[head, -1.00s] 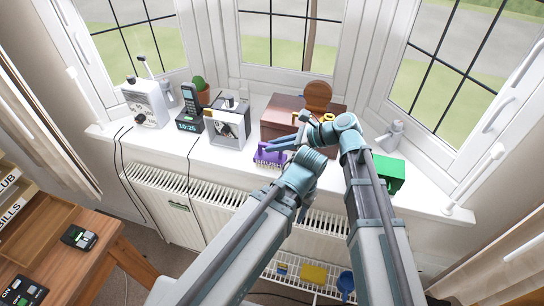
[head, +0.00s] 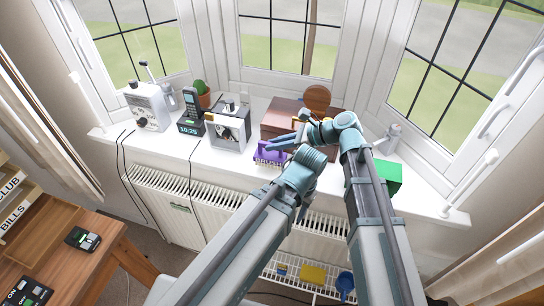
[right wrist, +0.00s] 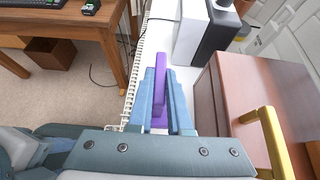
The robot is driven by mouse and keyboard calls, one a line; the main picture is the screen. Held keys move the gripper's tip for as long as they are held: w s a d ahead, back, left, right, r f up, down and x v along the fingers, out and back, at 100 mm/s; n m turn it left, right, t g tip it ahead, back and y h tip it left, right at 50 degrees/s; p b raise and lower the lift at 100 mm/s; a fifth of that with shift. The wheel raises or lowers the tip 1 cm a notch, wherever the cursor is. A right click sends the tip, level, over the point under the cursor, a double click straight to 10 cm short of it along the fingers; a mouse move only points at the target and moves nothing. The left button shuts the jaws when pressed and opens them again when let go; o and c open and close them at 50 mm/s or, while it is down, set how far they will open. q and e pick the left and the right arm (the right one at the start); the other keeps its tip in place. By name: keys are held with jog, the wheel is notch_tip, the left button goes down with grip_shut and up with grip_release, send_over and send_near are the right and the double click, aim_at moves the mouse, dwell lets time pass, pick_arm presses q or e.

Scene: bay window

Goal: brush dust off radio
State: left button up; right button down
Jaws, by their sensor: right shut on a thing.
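My right gripper (head: 283,143) is shut on a purple brush (head: 268,155) with pale bristles, held over the front edge of the sill. In the right wrist view the blue fingers (right wrist: 160,100) close around its purple handle (right wrist: 164,80). Two box-shaped devices stand to the left of the brush, apart from it. I cannot tell for certain which is the radio, and no dust is distinguishable. My left gripper does not show; its arm is folded in front.
A black phone (head: 190,101) on a clock base and a potted cactus (head: 201,92) stand between the devices. A brown wooden box (head: 281,117) is behind the brush. A green box (head: 389,178) is at right. Cables hang over the radiator (head: 165,195). A wooden desk (head: 98,262) is lower left.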

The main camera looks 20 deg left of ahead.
jog(key=shift+r+p, duration=1.65)
jog(key=shift+r, duration=0.3)
